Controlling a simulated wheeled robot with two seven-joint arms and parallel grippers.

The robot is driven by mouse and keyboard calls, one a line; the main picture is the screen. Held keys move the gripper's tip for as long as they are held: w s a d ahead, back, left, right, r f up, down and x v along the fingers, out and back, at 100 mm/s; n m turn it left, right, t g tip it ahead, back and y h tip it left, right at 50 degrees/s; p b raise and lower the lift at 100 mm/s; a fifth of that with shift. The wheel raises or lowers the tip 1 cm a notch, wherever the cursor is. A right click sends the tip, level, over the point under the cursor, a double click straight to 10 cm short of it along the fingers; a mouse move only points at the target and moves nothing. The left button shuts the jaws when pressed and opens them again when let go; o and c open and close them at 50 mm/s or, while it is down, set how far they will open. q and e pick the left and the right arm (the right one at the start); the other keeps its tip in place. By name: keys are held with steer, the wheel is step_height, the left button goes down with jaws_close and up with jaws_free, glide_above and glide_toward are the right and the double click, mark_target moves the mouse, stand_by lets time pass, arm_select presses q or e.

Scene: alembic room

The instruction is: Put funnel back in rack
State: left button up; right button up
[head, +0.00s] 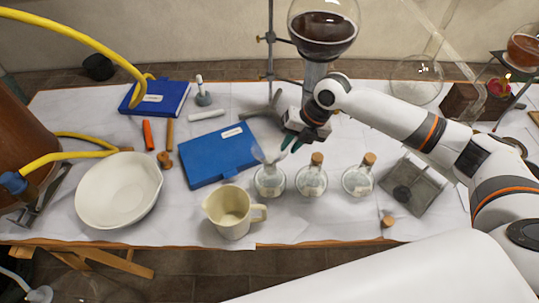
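A clear funnel (267,153) stands in the mouth of the left flask (269,181) of a row of three small glass flasks. My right gripper (290,143) reaches in from the right, with its dark teal fingertips at the right side of the funnel's rim. The funnel is see-through, so I cannot tell whether the fingers touch or grip it. I cannot make out a funnel rack for certain. My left gripper is not in view.
Corked middle (311,181) and right (358,176) flasks stand close by. A beige jug (232,213) is in front, a blue book (205,162) to the left, and a white bowl (104,198) farther left. A metal stand (270,70) rises behind my gripper.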

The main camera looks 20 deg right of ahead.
jaws_close()
step_height(320, 180, up, 12)
steer(key=p, duration=1)
steer(key=shift+p, duration=0.3)
stand_by(0.4)
